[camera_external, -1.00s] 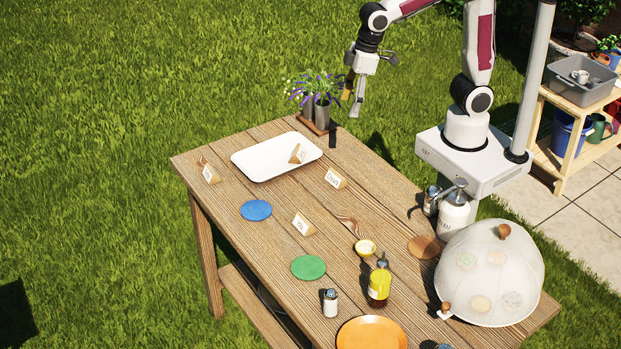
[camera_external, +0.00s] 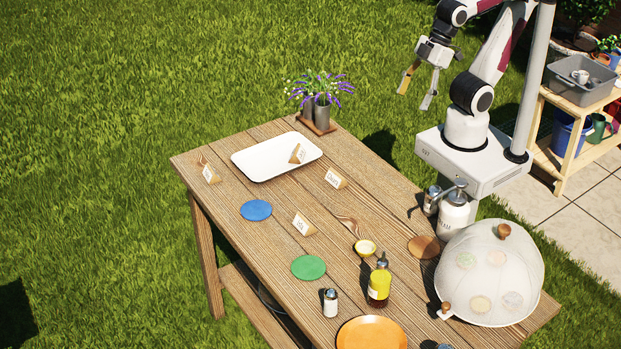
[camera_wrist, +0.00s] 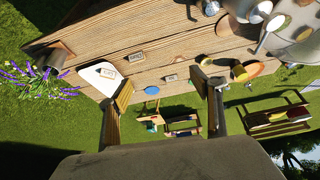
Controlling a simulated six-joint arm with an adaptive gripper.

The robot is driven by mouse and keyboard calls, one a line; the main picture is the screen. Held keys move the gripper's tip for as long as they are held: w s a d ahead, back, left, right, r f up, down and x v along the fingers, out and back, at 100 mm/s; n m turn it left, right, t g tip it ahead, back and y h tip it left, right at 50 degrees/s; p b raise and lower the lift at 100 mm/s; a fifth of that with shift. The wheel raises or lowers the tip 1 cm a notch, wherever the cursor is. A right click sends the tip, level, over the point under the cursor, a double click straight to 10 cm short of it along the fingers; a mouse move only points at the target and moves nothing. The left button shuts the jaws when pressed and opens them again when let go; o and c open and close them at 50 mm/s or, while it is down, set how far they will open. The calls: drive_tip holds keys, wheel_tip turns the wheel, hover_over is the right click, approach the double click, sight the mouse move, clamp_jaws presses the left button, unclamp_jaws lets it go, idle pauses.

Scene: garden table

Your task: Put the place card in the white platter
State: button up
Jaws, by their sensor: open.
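The white platter (camera_external: 262,160) lies near the far left end of the wooden table, and part of it shows in the wrist view (camera_wrist: 92,76). A place card (camera_external: 298,153) stands in the platter at its right side. More place cards stand on the table: one left of the platter (camera_external: 211,174), one to its lower right (camera_external: 335,178) and one near the middle (camera_external: 303,224). My gripper (camera_external: 416,95) is open and empty, raised beyond the table's back edge, apart from every card. Its spread fingers also show in the wrist view (camera_wrist: 167,95).
A blue coaster (camera_external: 256,210), a green coaster (camera_external: 308,267), a yellow bottle (camera_external: 379,283) and a mesh dome (camera_external: 490,275) are on the table. A white pump bottle (camera_external: 455,212) stands by my base.

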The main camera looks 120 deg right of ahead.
drive_tip(key=s, duration=0.1)
drive_tip(key=s+a, duration=0.1)
drive_tip(key=shift+s+a+f+n, duration=0.1)
drive_tip(key=shift+s+f+n, duration=0.2)
drive_tip(key=shift+f+n, duration=0.1)
